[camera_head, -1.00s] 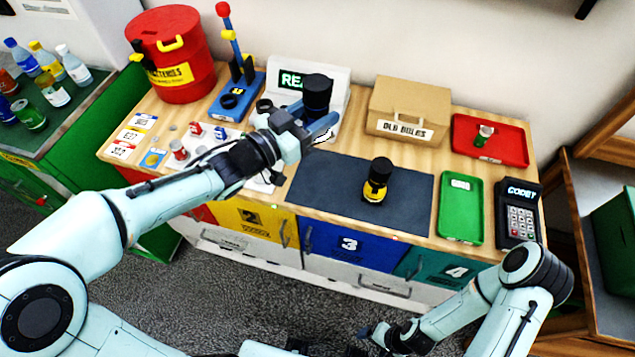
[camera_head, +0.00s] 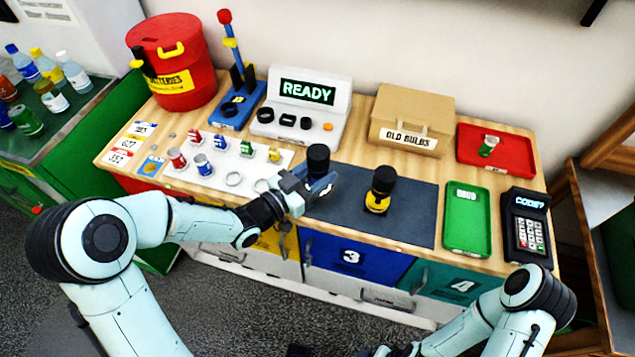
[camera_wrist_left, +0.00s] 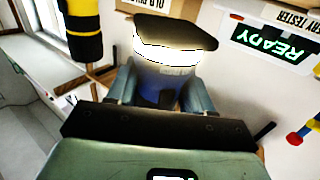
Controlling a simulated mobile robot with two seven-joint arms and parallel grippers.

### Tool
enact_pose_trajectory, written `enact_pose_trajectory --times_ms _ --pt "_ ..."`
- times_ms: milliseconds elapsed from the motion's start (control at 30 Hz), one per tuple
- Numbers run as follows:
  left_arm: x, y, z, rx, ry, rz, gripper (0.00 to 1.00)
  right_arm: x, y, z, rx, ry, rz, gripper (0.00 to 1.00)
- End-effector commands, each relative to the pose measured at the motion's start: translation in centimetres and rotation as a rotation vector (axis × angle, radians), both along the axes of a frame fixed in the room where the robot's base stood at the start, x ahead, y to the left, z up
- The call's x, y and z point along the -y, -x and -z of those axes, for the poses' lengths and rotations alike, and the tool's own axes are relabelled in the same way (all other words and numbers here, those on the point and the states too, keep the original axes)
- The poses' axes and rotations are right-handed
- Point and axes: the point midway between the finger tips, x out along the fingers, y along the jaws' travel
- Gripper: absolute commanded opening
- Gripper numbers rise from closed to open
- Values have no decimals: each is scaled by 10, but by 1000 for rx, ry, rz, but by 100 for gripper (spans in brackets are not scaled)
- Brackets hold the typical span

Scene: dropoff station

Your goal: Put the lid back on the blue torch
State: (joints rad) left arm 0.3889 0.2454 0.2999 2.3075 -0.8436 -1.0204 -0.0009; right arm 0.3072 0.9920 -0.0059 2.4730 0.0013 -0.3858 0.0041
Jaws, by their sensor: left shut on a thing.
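My left gripper (camera_head: 322,188) is shut on a blue-bodied torch (camera_wrist_left: 158,80) above the left end of the dark mat. In the head view, the torch's black upper part (camera_head: 318,158) stands up above the fingers. The wrist view shows its blue body between the fingers and a wide dark end. A pale band lies between them. Several small black round parts, one a black ring (camera_head: 265,115), lie on the tester; I cannot tell which is the lid. My right gripper is not clearly visible at the bottom edge.
A yellow and black torch (camera_head: 379,190) stands on the dark mat (camera_head: 415,213). The tester (camera_head: 335,95) reads READY. A green tray (camera_head: 466,240), keypad (camera_head: 527,225), red tray (camera_head: 515,163) and cardboard box (camera_head: 412,105) stand around. The mat right of the yellow torch is clear.

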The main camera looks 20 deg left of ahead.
Motion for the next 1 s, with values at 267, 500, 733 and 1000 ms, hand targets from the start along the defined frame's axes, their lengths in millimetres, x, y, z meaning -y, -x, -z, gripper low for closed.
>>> enact_pose_trajectory --times_ms 267,500,733,1000 --pt "0 0 4 1 2 0 0 0 0 0 0 0 0 80" --pt "1 0 35 1 3 1 0 0 2 4 -2 0 0 80" --pt "0 0 36 4 1 0 0 0 2 3 -2 0 0 80" --pt "0 0 41 3 1 1 0 0 4 10 -5 1 0 80"
